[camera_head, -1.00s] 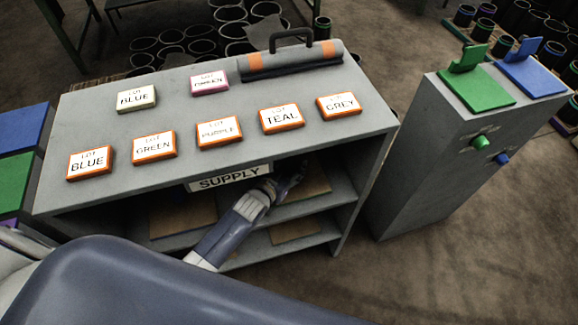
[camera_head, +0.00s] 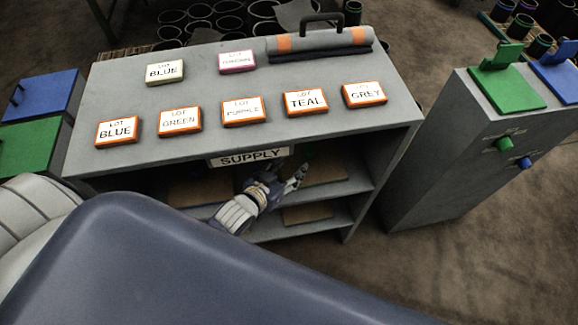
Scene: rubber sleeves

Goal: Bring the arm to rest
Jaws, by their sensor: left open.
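My left gripper (camera_head: 297,178) is at the front opening of the grey supply shelf unit (camera_head: 405,125), just below and right of the SUPPLY sign (camera_head: 248,158). Its fingers are apart and I see nothing between them. Its wrist (camera_head: 238,213) shows white and blue-grey. A large blue-grey link of my own arm fills the lower left and hides part of the arm. My right gripper does not show.
Labelled lot blocks, such as LOT TEAL (camera_head: 305,101), and a grey handled roll (camera_head: 320,45) lie on the unit's top. Brown boards (camera_head: 308,214) lie on its shelves. A grey pedestal (camera_head: 450,165) with green and blue plates stands to the right.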

